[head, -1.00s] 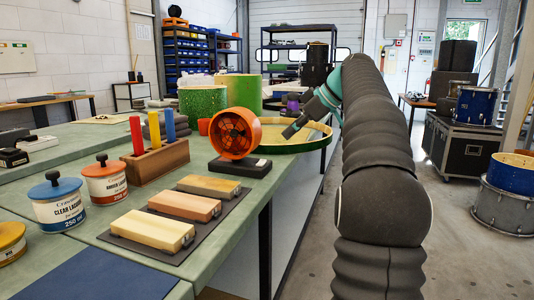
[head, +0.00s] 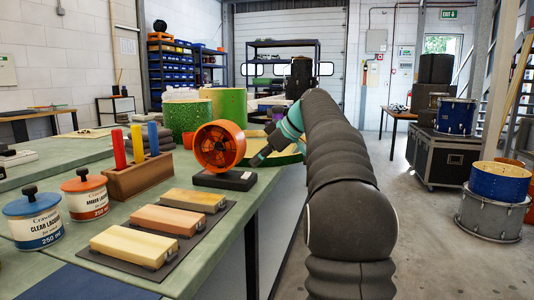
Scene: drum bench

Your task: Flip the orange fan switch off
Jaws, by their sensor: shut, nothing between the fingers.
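The orange fan (head: 219,146) stands on a dark base (head: 224,180) near the bench's right edge. Its switch is too small to make out at this size. My gripper (head: 259,158) is at the end of my dark arm, just right of the fan and above the base's right end. Its fingers are shut and empty, pointing down and left. I cannot tell whether the fingertips touch the fan or its base.
Sanding blocks (head: 166,219) lie on a dark mat in front of the fan. A wooden holder (head: 140,178) with coloured sticks stands left. Lacquer cans (head: 84,198) are further left. A shallow round drum (head: 292,158) and green drum shells (head: 221,108) stand behind.

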